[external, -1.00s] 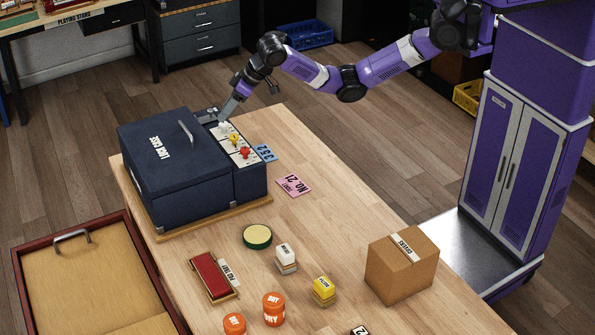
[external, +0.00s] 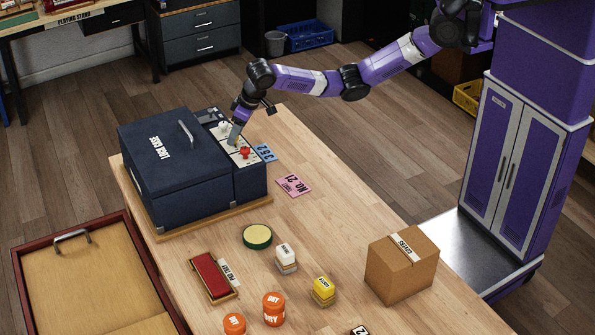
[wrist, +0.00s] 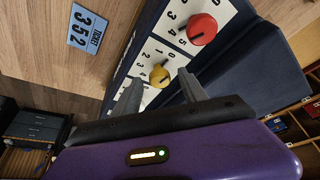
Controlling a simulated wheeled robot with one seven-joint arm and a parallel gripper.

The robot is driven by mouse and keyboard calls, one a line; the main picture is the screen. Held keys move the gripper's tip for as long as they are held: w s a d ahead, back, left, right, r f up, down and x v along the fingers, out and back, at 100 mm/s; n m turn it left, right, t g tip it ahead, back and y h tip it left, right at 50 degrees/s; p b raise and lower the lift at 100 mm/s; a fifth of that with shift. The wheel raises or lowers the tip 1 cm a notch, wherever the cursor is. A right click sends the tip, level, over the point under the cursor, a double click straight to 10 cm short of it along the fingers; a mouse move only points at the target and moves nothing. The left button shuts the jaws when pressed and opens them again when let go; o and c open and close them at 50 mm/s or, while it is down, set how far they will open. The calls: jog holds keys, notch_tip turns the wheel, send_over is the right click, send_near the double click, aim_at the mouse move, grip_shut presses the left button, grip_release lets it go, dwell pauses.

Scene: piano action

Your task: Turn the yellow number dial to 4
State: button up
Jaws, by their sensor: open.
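The lock case (external: 170,160) is a dark blue box on the table, with a white dial panel along its right side. The yellow dial (wrist: 160,76) shows in the wrist view between my two fingertips, on a white plate with printed numbers around it. It has a dark pointer mark, but I cannot tell surely which number it points to. My gripper (wrist: 161,77) is open, its fingers on either side of the yellow dial; contact cannot be told. In the external view my gripper (external: 234,138) covers the yellow dial.
The red dial (wrist: 202,29) is beside the yellow one, and a white dial (external: 223,126) is on the other side. A blue ticket (external: 264,153) and pink ticket (external: 294,185) lie by the case. A cardboard box (external: 402,265) stands near the table's right edge.

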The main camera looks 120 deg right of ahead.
grip_shut()
